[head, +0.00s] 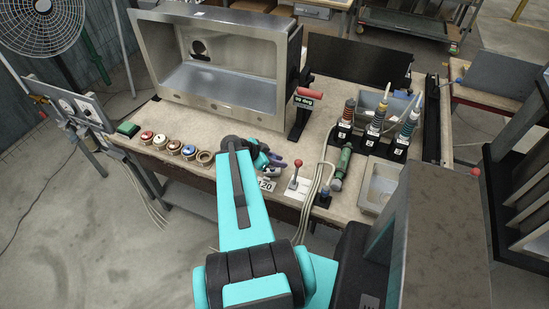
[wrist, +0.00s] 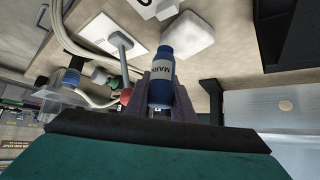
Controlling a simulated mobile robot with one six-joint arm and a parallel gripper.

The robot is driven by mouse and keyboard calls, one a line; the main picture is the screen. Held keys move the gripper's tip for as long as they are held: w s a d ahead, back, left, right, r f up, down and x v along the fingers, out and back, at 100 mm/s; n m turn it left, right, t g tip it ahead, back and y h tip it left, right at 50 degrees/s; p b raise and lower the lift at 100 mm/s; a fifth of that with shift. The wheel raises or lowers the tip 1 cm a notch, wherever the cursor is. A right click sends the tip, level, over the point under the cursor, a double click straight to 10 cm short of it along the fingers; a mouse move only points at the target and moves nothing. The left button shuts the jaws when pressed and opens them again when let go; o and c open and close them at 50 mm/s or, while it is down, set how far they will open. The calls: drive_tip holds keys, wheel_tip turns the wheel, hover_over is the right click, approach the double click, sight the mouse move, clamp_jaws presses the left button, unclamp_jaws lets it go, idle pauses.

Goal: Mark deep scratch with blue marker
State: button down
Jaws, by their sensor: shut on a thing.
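My gripper (head: 277,163) is over the front middle of the bench in the head view. In the wrist view its dark fingers (wrist: 160,88) are shut around a blue marker (wrist: 160,68) with a partly readable label. The sink also shows at the right of the wrist view (wrist: 270,140). A dark round spot is on its inner wall. I cannot make out a scratch.
Several round pots (head: 174,147) line the front left edge beside a green block (head: 127,128). A red-knobbed lever (head: 296,175), a green tool (head: 341,165) and coiled-cord tools (head: 376,122) stand to the right. A red-handled post (head: 303,108) adjoins the sink.

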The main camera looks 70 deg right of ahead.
drive_tip(key=w+a+r+n+t+h+b, duration=0.1)
drive_tip(key=w+a+r+n+t+b, duration=0.15)
drive_tip(key=w, duration=0.65)
drive_tip(key=w+a+r+n+t+h+b, duration=0.15)
drive_tip(key=w+r, duration=0.25)
drive_tip(key=w, duration=0.6)
drive_tip(key=w+a+r+n+t+b, duration=0.1)
drive_tip(key=w+r+n, duration=0.2)
drive_tip(key=w, duration=0.6)
drive_tip(key=w+a+r+n+t+b, duration=0.2)
drive_tip(key=w+a+r+n, duration=0.15)
drive_tip(key=w+a, duration=0.4)
drive_tip(key=w+a+r+n+t+b, duration=0.1)
drive_tip(key=w+a+r+n+t, duration=0.25)
drive_tip(key=w+a, duration=0.4)
drive_tip(key=w+a+r+n+t+y+b, duration=0.1)
drive_tip(key=a+r, duration=0.4)
drive_tip(key=a, duration=0.6)
drive_tip(key=w+a+r+n+t+y+b, duration=0.2)
drive_tip(key=w+a+r+n, duration=0.3)
drive_tip(key=a, duration=0.6)
drive_tip(key=w+a+r+n+t+y+b, duration=0.1)
drive_tip(key=w+a+r, duration=0.4)
drive_tip(key=a, duration=0.6)
drive_tip(key=shift+r+n+y+b, duration=0.15)
drive_tip(key=shift+n+y+b, duration=0.4)
drive_tip(key=shift+n+y, duration=0.65)
drive_tip(key=shift+w+a, duration=0.1)
